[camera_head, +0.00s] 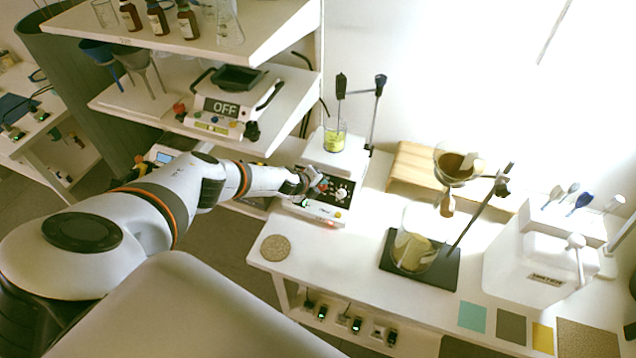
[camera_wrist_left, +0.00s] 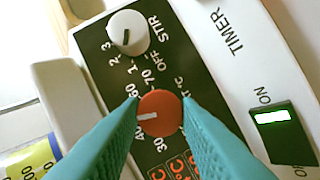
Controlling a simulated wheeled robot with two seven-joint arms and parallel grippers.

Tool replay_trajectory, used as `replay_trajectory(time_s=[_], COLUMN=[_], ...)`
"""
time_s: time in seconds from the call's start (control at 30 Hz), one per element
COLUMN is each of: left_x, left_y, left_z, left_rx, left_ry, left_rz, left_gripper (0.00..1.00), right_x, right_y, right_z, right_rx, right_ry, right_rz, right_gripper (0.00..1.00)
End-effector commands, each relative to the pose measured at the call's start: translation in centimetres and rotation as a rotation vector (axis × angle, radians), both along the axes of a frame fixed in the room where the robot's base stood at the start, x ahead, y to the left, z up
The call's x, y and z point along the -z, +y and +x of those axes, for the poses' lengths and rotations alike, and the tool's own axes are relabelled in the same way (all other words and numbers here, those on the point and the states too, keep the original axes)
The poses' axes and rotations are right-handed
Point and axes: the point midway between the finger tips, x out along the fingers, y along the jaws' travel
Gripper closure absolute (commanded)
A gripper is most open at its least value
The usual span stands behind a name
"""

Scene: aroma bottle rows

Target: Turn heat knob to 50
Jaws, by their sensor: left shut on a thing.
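The heat knob (camera_wrist_left: 160,112) is a round red dial with a white pointer line, on the black panel of a white hotplate stirrer (camera_head: 335,165). My left gripper (camera_head: 318,186) reaches the stirrer's front from the left. In the left wrist view its teal fingers (camera_wrist_left: 161,114) are shut on the red knob, one on each side. The pointer faces left in the picture, between the printed 40 and 60; the finger partly hides the scale there. My right gripper is not in view.
The white stir knob (camera_wrist_left: 128,33) sits beside the heat knob, and a lit green switch (camera_wrist_left: 283,133) is nearby. A beaker (camera_head: 334,137) of yellow liquid stands on the stirrer. A cork ring (camera_head: 275,248) lies on the table's near left corner; shelves (camera_head: 285,90) overhang behind the arm.

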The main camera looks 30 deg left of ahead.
Motion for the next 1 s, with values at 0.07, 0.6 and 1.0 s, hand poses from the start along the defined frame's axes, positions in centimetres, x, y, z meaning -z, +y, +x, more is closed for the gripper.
replay_trajectory(time_s=[0.07,0.6,1.0], left_x=[-0.15,0.04,0.03], left_y=[-0.08,-0.08,-0.08], left_z=[0.07,0.00,0.00], left_rx=[0.016,0.038,0.037], left_ry=[0.003,0.011,0.011], left_rz=[0.018,0.042,0.042], left_gripper=[0.93,0.93,0.49], right_x=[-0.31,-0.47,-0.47], right_y=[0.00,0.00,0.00], right_z=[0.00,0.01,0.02], right_rx=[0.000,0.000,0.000], right_ry=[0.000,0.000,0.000], right_rz=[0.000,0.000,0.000], right_gripper=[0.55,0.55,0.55])
